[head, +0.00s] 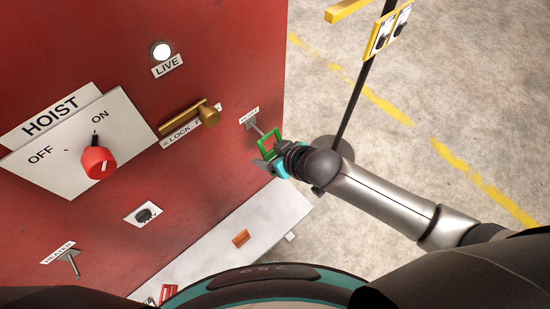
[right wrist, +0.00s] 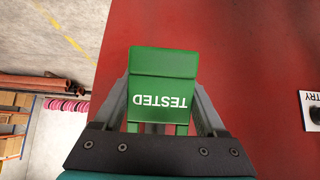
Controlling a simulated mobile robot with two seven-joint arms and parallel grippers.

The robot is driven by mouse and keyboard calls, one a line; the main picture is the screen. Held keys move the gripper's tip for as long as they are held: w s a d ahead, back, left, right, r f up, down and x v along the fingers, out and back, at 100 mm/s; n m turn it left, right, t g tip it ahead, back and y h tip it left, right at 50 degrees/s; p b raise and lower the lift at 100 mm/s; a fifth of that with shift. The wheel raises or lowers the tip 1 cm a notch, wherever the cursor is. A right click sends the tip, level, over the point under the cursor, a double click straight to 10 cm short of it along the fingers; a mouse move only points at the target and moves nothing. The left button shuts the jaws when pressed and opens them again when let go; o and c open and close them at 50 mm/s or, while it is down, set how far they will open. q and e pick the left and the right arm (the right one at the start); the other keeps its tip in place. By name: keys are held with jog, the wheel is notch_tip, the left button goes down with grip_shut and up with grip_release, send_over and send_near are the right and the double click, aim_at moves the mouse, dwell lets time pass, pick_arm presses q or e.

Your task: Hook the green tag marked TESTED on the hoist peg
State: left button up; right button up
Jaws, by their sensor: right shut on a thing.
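The green tag (head: 264,147) is a frame-like loop held out at the right edge of the red cabinet in the head view. In the right wrist view the tag (right wrist: 163,90) fills the space between the fingers, with TESTED upside down. My right gripper (head: 268,162) is shut on it (right wrist: 165,115). The hoist peg (head: 254,127) sticks out under a small label, just up and left of the tag. The tag and peg look very close or overlapping; I cannot tell whether the peg passes through the loop. My left gripper is not in view.
The red cabinet (head: 215,60) carries the HOIST switch with a red knob (head: 98,163), a brass lock handle (head: 207,115), a lit LIVE lamp (head: 162,50) and a heater peg (head: 72,262). A pale ledge (head: 205,255) holds an orange block (head: 240,238). A black pole (head: 357,105) stands at right.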

jog(key=w+a, duration=0.1)
jog(key=w+a+b, duration=0.1)
jog(key=shift+w+f+b, duration=0.3)
jog(key=shift+w, duration=0.1)
jog(key=shift+w+a, duration=0.1)
jog(key=shift+f, duration=0.1)
dwell(0.5)
jog(key=o, duration=1.3)
jog(key=p+v, duration=0.1)
jog(key=v, duration=1.4)
jog(key=shift+p, duration=0.4)
